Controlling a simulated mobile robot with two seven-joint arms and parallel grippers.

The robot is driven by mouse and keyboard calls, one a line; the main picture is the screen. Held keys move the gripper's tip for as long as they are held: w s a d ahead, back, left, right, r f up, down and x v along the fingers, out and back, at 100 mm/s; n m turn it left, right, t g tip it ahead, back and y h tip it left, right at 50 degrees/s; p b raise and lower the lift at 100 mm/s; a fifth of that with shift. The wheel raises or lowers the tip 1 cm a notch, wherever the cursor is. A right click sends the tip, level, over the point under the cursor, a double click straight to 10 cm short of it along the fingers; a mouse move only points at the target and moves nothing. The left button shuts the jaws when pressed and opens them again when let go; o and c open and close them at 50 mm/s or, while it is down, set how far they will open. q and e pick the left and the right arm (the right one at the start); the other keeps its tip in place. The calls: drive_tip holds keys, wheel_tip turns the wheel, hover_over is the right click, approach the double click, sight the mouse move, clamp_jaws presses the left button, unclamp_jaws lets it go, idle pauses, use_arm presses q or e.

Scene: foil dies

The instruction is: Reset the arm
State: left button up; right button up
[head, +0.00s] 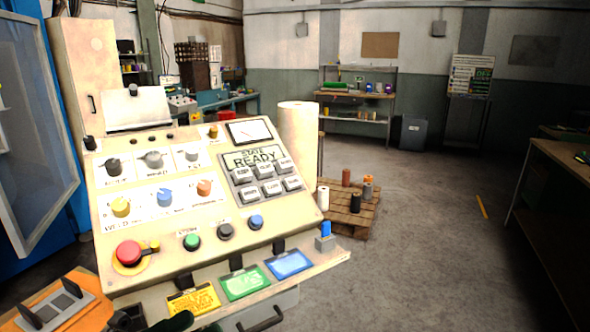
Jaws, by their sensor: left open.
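A cream control console (130,222) with a sloped face fills the left and middle of the head view. Its display panel (252,158) reads "STATE READY", with several grey push buttons (271,187) below. A large red mushroom button (128,252) on a yellow ring sits at the lower left of the face. Green (192,242), dark grey (226,231) and blue (256,222) round buttons run to its right. Yellow, blue and orange knobs sit above. My left gripper (51,302) is at the bottom left corner, open and empty, apart from the red button.
Yellow (194,300), green (244,283) and blue (289,264) cards line the console's front ledge. A white roll (298,145) stands behind it, beside a pallet (349,215) with several spools. A workbench (565,165) stands at right. The floor between is mostly clear.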

use_arm(q)
drive_tip(key=a+f+n+t+y+p, duration=0.1)
drive_tip(key=a+f+n+t+y, duration=0.3)
drive_tip(key=f+n+y, duration=0.55)
drive_tip(key=a+f+n+t+y+p, duration=0.15)
drive_tip(key=f+n+t+y, duration=0.45)
drive_tip(key=f+n, duration=0.7)
drive_tip(key=s+a+f+n+g+y, duration=0.1)
drive_tip(key=s+f+n+g+y, duration=0.3)
drive_tip(key=s+f, duration=1.4)
drive_tip(key=s+n+g, duration=0.2)
drive_tip(key=n+g, duration=0.2)
drive_tip(key=n, duration=0.3)
drive_tip(key=shift+s+a+g, duration=0.15)
drive_tip(key=shift+s+g, duration=0.15)
drive_tip(key=shift+s, duration=0.05)
use_arm(e)
drive_tip(key=shift+t, duration=0.5)
drive_tip(key=w+r, duration=0.1)
drive_tip(key=r, duration=0.1)
drive_tip(key=w+r, duration=0.2)
drive_tip(key=shift+w+d, duration=0.2)
drive_tip(key=shift+a, duration=0.1)
